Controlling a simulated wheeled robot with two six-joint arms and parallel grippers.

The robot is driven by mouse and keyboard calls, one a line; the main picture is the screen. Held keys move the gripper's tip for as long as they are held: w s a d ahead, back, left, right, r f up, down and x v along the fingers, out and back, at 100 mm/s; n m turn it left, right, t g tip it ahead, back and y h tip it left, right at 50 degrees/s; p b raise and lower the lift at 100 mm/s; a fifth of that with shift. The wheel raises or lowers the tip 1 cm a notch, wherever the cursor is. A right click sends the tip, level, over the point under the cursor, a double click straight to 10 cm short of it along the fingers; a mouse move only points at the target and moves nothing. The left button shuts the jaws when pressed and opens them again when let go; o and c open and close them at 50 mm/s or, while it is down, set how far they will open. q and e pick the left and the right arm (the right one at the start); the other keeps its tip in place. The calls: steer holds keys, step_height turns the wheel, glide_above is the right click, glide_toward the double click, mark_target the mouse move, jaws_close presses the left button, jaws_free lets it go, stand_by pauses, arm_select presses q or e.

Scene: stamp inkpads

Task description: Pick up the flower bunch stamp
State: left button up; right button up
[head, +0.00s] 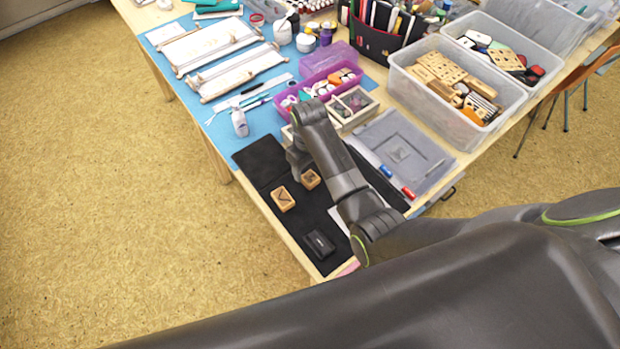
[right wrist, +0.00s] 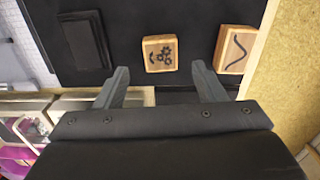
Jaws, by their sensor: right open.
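The flower bunch stamp is a small wooden block (right wrist: 160,54) with a dark flower-like print on its top, lying on the black mat. In the head view it is the smaller wooden block (head: 310,179), close to my right gripper. In the right wrist view my right gripper (right wrist: 160,85) is open, with its two fingers apart on either side below the stamp, not touching it. A second wooden stamp (right wrist: 237,50) with a curved line lies to its right; it also shows in the head view (head: 283,199). My left gripper is not in view.
A black inkpad (head: 318,244) lies near the front end of the mat (head: 262,160). Beyond stand a divided wooden box (head: 352,105), a purple bin (head: 318,87), a clear bin of wooden stamps (head: 402,60) and a grey lid (head: 400,150). The table's left edge is close to the stamps.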

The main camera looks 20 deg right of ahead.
mark_target(310, 177)
steer(key=shift+s+f, duration=0.15)
steer(key=shift+f, duration=1.05)
steer(key=shift+s+f, duration=0.1)
steer(key=shift+f, duration=1.05)
steer(key=shift+c, duration=0.3)
steer(key=c, duration=1)
